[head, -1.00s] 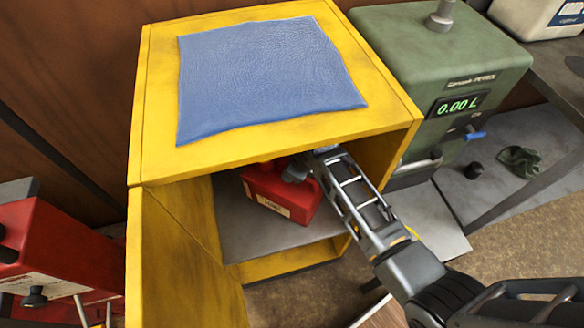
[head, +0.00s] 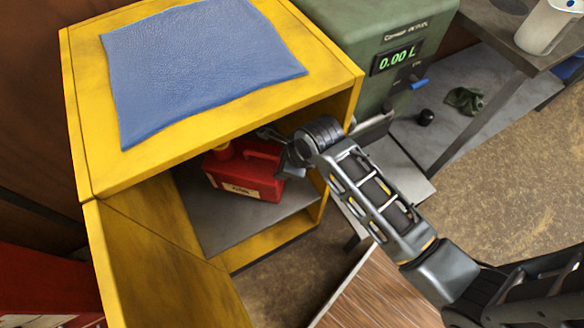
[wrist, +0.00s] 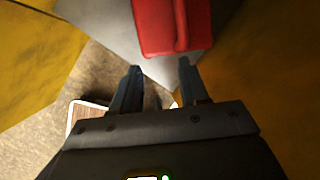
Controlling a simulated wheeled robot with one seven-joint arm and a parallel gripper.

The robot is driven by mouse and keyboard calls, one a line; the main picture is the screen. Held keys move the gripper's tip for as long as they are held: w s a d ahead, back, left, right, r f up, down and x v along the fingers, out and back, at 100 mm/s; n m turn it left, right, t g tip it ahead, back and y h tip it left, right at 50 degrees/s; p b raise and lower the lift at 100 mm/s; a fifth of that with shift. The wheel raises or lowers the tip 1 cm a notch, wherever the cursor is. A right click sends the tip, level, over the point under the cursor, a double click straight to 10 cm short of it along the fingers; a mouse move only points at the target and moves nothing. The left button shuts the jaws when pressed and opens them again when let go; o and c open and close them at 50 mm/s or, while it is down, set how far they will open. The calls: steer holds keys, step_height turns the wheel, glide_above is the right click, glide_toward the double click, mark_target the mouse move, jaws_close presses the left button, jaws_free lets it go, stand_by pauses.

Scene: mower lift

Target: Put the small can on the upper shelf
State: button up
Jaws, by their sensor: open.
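The small red can (head: 245,170) stands on the grey shelf (head: 240,226) inside the open yellow cabinet. It has a cap and a pale label on its front. My gripper (head: 284,158) is at the cabinet's mouth, at the can's right side, partly hidden by my wrist in the head view. In the wrist view my gripper (wrist: 160,68) is open with nothing between its fingers. The red can (wrist: 172,25) is just beyond the fingertips there, cut off by the top edge. I cannot tell whether a finger touches it.
A blue cloth (head: 200,65) lies on the yellow cabinet top (head: 90,105). The open cabinet door (head: 150,270) is at the left. A green pump with a display (head: 398,58) stands close on the right. Brown floor (head: 500,200) is open at the right.

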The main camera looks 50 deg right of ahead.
steer(key=shift+s+d, duration=0.1)
steer(key=shift+s, duration=1.2)
steer(key=s+a+r+n+t, duration=0.2)
steer(key=s+r+n, duration=0.1)
steer(key=s+n, duration=0.4)
steer(key=s+a+r+n+t, duration=0.1)
steer(key=s+r+n+t, duration=0.15)
steer(key=s+n, duration=0.4)
steer(key=s+a+r+n+t, duration=0.1)
steer(key=s+r+n+t, duration=0.1)
steer(key=s+r+n, duration=0.3)
steer(key=s+a+r+n+t, duration=0.1)
steer(key=s+r+n+t, duration=0.2)
steer(key=s+r+n, duration=0.3)
step_height(320, 180, up, 8)
steer(key=n, duration=0.5)
steer(key=shift+a+t, duration=0.3)
steer(key=shift+t, duration=0.05)
steer(key=shift+a+n, duration=0.1)
steer(key=shift+n, duration=0.15)
